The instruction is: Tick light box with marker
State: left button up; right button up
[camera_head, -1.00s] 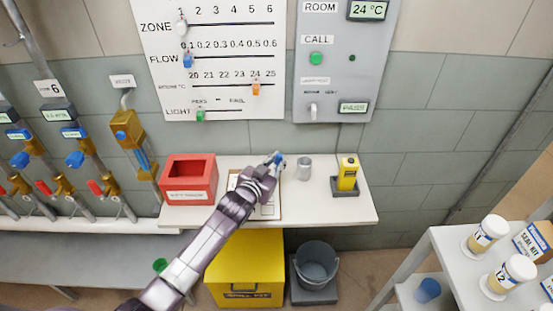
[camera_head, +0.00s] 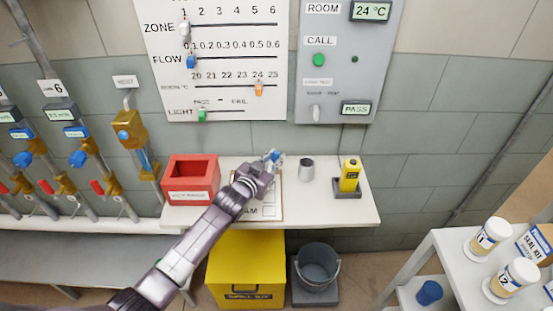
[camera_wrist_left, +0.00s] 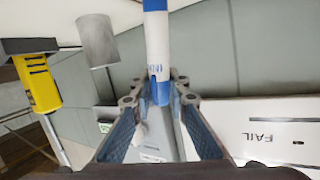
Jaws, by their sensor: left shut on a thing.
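My left gripper (camera_head: 271,160) is above the shelf, over the upper part of a clipboard sheet (camera_head: 272,190). In the left wrist view, my left gripper (camera_wrist_left: 158,90) is shut on a white marker (camera_wrist_left: 156,35) with blue bands, held between its two fingers. The marker's tip is not clear in either view. My wrist and forearm cover the left part of the sheet. Small printed boxes and part of a word show at its lower edge; which one is the light box I cannot read. My right gripper is not in view.
A red open box (camera_head: 191,181) stands left of the sheet. A metal cup (camera_head: 307,169) and a yellow device on a dark stand (camera_head: 349,177) stand to its right. The slider board (camera_head: 221,60) is on the wall behind. The shelf's right front is clear.

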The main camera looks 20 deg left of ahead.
pick_arm(q)
jog(key=shift+s+d+f, duration=0.1)
jog(key=shift+s+d, duration=0.05)
jog(key=shift+d, duration=0.1)
jog(key=shift+s+d+p, duration=0.2)
jog(key=shift+d+p, duration=0.1)
jog(key=shift+d, duration=0.1)
jog(key=shift+s+a, duration=0.1)
jog(key=shift+s+a+p, duration=0.2)
jog(key=shift+a+p, duration=0.05)
jog(key=shift+p, duration=0.1)
dwell(0.4)
jog(key=shift+a+r+p, duration=0.1)
jog(key=shift+r+p, duration=0.75)
jog(key=shift+r, duration=0.05)
notch_tip(320, 180, up, 6)
jog(key=p, duration=0.6)
jog(key=shift+r, duration=0.2)
